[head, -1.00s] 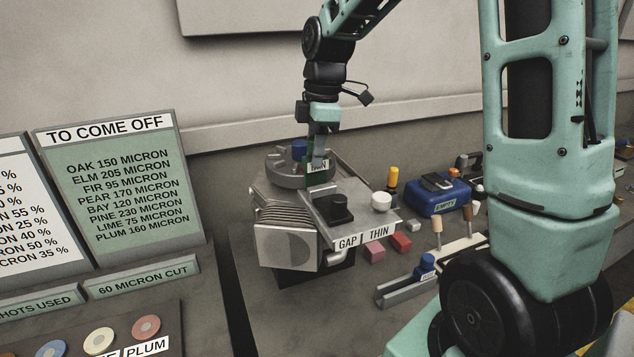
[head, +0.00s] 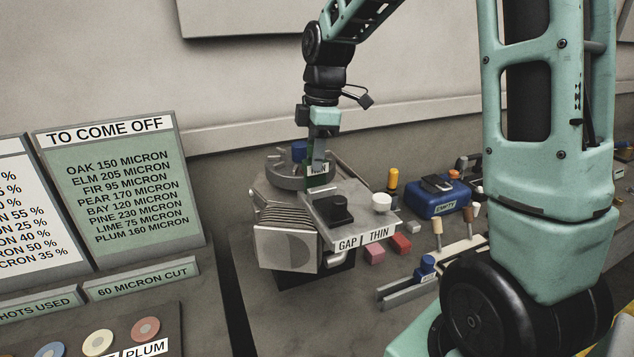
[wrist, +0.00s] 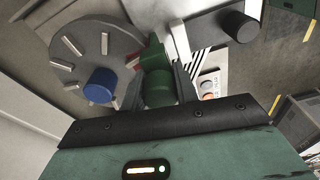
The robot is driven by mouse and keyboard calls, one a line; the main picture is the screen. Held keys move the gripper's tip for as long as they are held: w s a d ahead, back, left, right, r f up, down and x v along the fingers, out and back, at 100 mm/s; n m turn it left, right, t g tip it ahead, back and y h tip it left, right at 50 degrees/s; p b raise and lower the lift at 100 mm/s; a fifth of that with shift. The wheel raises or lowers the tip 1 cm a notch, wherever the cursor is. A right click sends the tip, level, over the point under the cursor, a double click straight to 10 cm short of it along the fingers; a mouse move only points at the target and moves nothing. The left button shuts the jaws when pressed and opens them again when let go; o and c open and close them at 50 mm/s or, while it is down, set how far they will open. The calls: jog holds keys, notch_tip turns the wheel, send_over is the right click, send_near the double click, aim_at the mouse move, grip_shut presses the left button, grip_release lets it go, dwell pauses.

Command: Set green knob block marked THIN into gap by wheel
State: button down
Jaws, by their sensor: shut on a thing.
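My gripper (head: 319,160) is shut on the green knob block (head: 318,178), low over the machine beside the wheel. The wheel (head: 280,178) also shows behind the machine's plate in the head view. I cannot tell whether the block touches the gap's sides.
Pink (head: 374,254) and red (head: 400,243) blocks lie right of the machine. A blue box (head: 438,198) stands farther right, and a grey rail (head: 407,290) in front.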

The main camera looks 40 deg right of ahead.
jog(key=shift+f, duration=0.1)
jog(key=c, duration=1)
grip_release()
notch_tip(320, 180, up, 17)
jog(key=d+b, duration=0.2)
jog(key=b, duration=0.1)
jog(key=s+a+f+m, duration=0.1)
jog(key=s+a+f, duration=0.2)
jog(key=a+f, duration=0.3)
jog(key=s+a+f+m+b, duration=0.15)
jog(key=a+f, duration=0.25)
jog(key=a, duration=0.4)
jog(key=s+a+f+p, duration=0.1)
jog(key=s+a+f, duration=0.2)
jog(key=a+f, duration=0.25)
jog(key=s+a+f+m, duration=0.1)
jog(key=s+a+f, duration=0.2)
jog(key=s+f, duration=0.3)
jog(key=s+a+f+m+b, duration=0.1)
jog(key=s+a+f, duration=0.3)
jog(key=s, duration=0.6)
notch_tip(320, 180, down, 2)
jog(key=shift+s+m+g+h, duration=0.3)
jog(key=shift+s+m, duration=0.05)
jog(key=shift+m, duration=0.1)
